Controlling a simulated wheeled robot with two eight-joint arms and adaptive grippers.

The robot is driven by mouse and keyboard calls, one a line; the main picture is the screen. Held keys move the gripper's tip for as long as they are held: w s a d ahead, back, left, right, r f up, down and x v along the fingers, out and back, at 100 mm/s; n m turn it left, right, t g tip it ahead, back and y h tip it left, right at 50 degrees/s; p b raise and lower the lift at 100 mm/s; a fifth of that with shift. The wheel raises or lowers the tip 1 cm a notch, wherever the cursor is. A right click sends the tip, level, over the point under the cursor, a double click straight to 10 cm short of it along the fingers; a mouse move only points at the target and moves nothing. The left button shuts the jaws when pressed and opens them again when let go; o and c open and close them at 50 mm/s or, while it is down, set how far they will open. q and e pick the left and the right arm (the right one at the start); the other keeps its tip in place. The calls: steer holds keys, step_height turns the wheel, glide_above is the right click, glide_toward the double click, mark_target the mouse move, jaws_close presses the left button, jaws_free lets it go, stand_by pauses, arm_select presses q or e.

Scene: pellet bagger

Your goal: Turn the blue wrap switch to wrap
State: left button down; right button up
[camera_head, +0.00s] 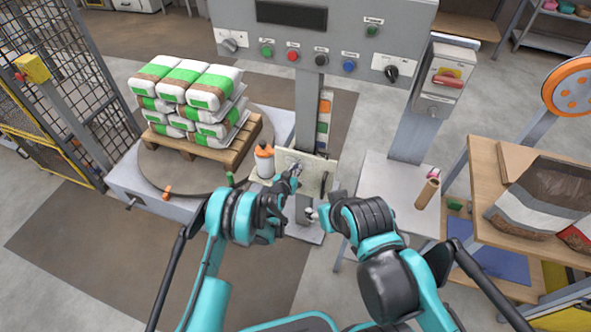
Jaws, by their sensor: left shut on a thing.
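A grey control panel (330,38) stands at the top centre. It carries a blue round control (349,66), a grey rotary knob (229,45) at its left end and a black rotary knob (391,72) at its right end. Their labels are too small to read. My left gripper (295,170) is well below the panel, at a cream plate (313,160) on the post's base. It is shut on a small part there, mostly hidden by the fingers. My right gripper (311,213) is lower, just right of the left one; its fingers are too small to judge.
A pallet (206,150) of stacked bags (190,80) sits on a turntable (163,172) at left. An orange-topped bottle (264,160) stands beside the plate. A red-handled switch box (446,78) and a wooden table (480,180) are at right.

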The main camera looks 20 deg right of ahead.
arm_select(q)
steer(key=c, duration=1.6)
jaws_free()
steer(key=shift+w, duration=0.1)
steer(key=shift+r, duration=0.1)
step_height(320, 180, up, 10)
steer(key=shift+f, duration=0.15)
